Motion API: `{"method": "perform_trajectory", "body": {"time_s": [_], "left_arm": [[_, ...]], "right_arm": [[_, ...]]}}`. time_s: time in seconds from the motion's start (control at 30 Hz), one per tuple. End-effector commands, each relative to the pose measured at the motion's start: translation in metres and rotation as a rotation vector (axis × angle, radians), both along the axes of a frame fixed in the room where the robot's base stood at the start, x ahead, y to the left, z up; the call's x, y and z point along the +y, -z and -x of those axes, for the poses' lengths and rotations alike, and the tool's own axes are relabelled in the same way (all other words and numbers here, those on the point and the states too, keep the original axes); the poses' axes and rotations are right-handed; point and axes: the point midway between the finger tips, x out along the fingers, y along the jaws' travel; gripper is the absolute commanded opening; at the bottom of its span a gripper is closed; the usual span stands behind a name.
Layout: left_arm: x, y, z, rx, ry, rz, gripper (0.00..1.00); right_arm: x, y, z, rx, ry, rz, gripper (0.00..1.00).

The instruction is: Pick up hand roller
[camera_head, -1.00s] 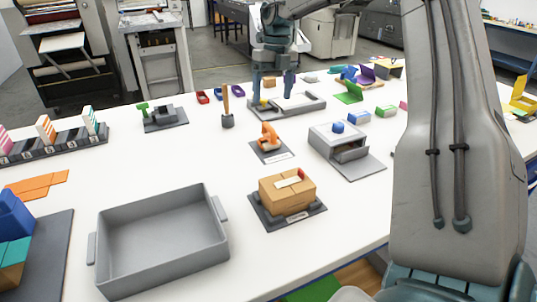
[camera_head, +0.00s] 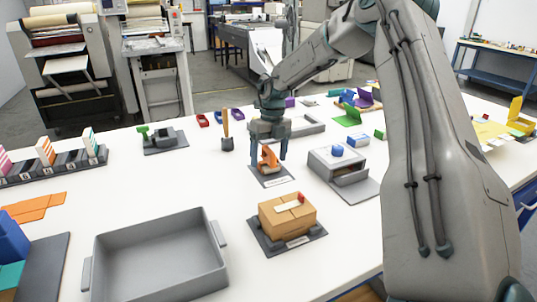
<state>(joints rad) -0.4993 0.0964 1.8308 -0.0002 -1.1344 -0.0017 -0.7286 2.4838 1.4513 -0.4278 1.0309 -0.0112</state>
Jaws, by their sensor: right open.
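A small orange tool (camera_head: 268,156), which seems to be the hand roller, sits on a dark labelled pad (camera_head: 283,181) in the middle of the white table. My right gripper (camera_head: 268,154) points down at it from behind. Its fingers are open and spread to either side of the orange tool, as seen here. I cannot tell whether they touch it. The fingers and palm hide part of the tool's top and back. My left gripper is out of view.
A grey box with a blue knob (camera_head: 333,161) stands close on the right. A wrapped brown carton (camera_head: 286,217) stands in front, and a large grey tray (camera_head: 160,250) front left. An upright wooden-handled brush (camera_head: 226,129) is just left of my right gripper.

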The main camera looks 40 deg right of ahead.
Motion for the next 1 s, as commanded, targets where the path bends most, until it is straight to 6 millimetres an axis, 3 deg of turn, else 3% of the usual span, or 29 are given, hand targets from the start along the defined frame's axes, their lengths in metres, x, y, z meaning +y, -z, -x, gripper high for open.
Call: {"method": "perform_trajectory", "body": {"time_s": [0.3,0.57,0.83,1.0], "left_arm": [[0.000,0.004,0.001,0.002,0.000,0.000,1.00],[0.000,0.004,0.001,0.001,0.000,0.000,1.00],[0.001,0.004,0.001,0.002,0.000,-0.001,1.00],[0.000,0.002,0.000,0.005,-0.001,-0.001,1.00]], "right_arm": [[0.001,0.008,0.001,0.000,0.000,0.000,0.79],[0.001,0.008,0.001,0.000,0.000,0.000,0.30],[0.001,0.005,0.000,-0.001,0.000,0.000,0.29],[0.001,-0.019,0.000,-0.006,0.000,0.001,0.29]]}}
